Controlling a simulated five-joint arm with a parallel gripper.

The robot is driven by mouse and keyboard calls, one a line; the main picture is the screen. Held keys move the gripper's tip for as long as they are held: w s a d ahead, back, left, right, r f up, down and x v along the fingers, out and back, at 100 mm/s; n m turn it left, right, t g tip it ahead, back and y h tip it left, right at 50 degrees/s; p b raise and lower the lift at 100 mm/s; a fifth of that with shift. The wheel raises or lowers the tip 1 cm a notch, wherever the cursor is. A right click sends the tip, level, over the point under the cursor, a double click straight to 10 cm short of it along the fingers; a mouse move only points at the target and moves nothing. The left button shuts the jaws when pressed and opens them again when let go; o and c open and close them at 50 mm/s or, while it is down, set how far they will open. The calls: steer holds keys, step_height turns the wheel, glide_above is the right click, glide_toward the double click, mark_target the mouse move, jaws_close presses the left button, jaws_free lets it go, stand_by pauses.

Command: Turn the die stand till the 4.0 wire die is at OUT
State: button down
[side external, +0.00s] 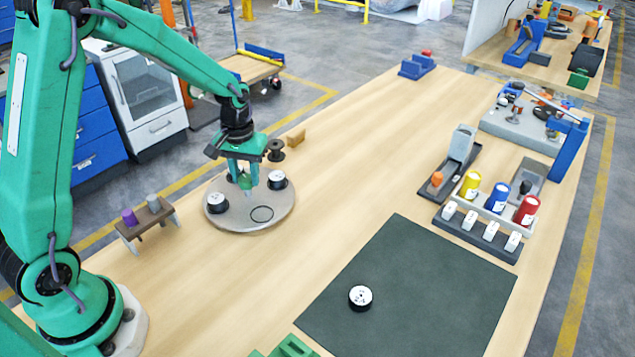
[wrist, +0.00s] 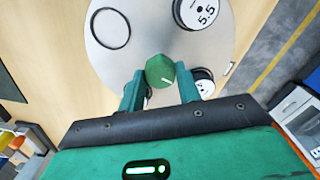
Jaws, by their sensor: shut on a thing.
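The die stand (side external: 240,222) is a round grey turntable on the wooden table, also seen in the wrist view (wrist: 140,50). My gripper (side external: 246,185) points down over its middle, its fingers closed on the green knob (wrist: 160,70), which has a white line. A die marked 5.5 (wrist: 203,12) sits at the top of the wrist view. Another die (wrist: 203,82) is partly hidden by a finger, its number unreadable. An empty black ring (wrist: 107,28) marks a bare place on the stand. In the side view, white-topped dies (side external: 217,202) (side external: 277,180) are too small to read. I see no OUT mark.
A loose white-topped die (side external: 360,298) lies on the dark green mat (side external: 415,290). A small brown rack (side external: 148,220) with purple and grey pieces stands left of the stand. A dark spool (side external: 275,150) stands behind it. Coloured cups and holders fill the right side.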

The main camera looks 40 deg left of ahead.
mark_target(246, 178)
steer(key=shift+r+n, duration=0.1)
steer(key=shift+n, duration=1.6)
steer(key=c, duration=1)
jaws_free()
step_height(246, 178, up, 7)
steer(key=shift+f, duration=0.1)
steer(key=shift+r, duration=0.5)
